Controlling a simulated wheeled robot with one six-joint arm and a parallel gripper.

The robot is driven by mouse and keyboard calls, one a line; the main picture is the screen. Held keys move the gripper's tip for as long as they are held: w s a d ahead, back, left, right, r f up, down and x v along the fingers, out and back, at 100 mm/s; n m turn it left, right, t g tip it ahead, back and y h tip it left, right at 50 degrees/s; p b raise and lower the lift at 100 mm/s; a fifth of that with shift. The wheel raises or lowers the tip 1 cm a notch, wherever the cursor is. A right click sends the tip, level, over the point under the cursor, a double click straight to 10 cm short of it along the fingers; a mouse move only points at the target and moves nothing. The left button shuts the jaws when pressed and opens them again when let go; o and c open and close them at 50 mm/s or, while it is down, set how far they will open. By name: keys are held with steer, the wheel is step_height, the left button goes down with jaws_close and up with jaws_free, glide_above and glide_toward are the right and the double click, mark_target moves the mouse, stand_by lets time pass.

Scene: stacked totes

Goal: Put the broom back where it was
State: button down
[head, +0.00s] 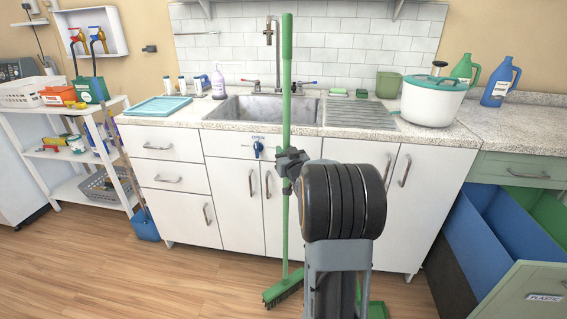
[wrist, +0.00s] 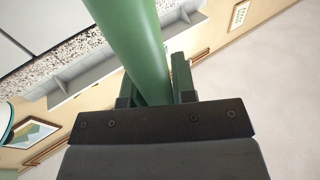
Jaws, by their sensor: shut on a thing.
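The green broom (head: 287,85) stands upright in front of the sink cabinet, with its long handle crossing in front of the sink. Its bristled head (head: 284,287) is low, at or just above the wooden floor; I cannot tell whether it touches. My gripper (head: 288,164) is shut on the handle around mid-height. In the wrist view the thick green handle (wrist: 125,40) passes between the fingers of my gripper (wrist: 155,88). My arm hides part of the cabinet and floor to the right of the broom.
The white cabinet (head: 180,175) and its counter are close behind the broom. A green piece (head: 377,310) shows on the floor beside my arm. Blue and green bins (head: 500,225) stand right. A white shelf (head: 75,165) and blue long-handled dustpan (head: 145,224) are left. Left floor is clear.

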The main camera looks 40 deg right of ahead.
steer(key=shift+w+f+b, duration=0.15)
steer(key=shift+f+b, duration=0.1)
steer(key=shift+f, duration=0.65)
steer(key=shift+w+f+b, duration=0.15)
steer(key=shift+f+b, duration=0.05)
steer(key=shift+f, duration=0.8)
steer(key=shift+f, duration=0.15)
steer(key=c, duration=0.9)
jaws_free()
steer(key=shift+c, duration=0.2)
